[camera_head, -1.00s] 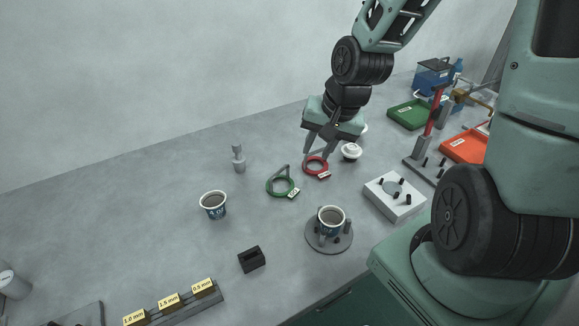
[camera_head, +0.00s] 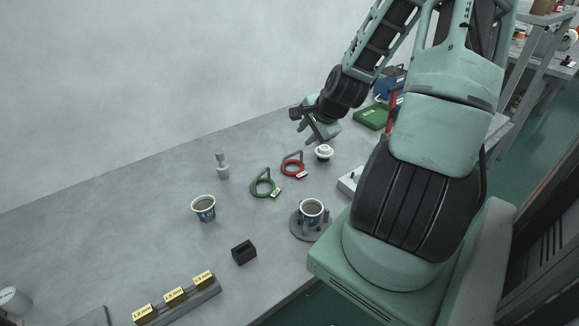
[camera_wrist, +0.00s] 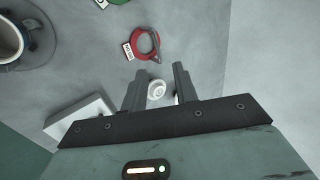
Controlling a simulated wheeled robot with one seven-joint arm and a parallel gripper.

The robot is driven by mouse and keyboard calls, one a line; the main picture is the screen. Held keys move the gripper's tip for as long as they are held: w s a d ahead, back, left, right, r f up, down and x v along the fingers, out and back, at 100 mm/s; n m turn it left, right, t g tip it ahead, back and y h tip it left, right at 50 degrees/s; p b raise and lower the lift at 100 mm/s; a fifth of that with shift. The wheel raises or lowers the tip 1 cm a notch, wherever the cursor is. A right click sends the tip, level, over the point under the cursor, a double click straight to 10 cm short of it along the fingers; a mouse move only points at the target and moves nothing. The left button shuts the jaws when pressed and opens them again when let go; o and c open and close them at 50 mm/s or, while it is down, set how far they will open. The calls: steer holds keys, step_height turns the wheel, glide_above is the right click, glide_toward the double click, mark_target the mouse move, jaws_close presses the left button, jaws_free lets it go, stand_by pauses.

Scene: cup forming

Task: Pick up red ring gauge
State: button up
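The red ring gauge (camera_head: 284,172) lies on the grey table, with its grey handle standing up and a white label at its front right. It also shows in the wrist view (camera_wrist: 137,36), beyond my fingertips and apart from them. My gripper (camera_head: 304,137) is raised above the table, behind and slightly right of the ring. In the wrist view my gripper (camera_wrist: 159,69) is open, with two separated dark fingers and nothing held. A white round lidded piece (camera_wrist: 156,90) shows between the fingers, below them on the table.
A green ring gauge (camera_head: 254,190) lies just left of the red one. A cup (camera_head: 203,215) stands to the left, and another sits on a round grey fixture (camera_head: 299,233) in front. A white block (camera_wrist: 90,112) is near my left finger.

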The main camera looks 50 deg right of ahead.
glide_toward(292, 154)
steer(key=w+a+x, duration=0.1)
steer(key=x, duration=0.4)
steer(key=shift+s+d+p+x, duration=0.15)
steer(key=shift+p+x, duration=0.1)
steer(key=shift+x, duration=0.6)
steer(key=shift+s+d+p+x, duration=0.1)
steer(key=shift+d+p+x, duration=0.1)
steer(key=shift+x, duration=0.65)
steer(key=shift+s+d+p+x, duration=0.15)
steer(key=shift+p+x, duration=0.1)
steer(key=shift+x, duration=0.65)
steer(key=shift+f, duration=0.15)
jaws_close()
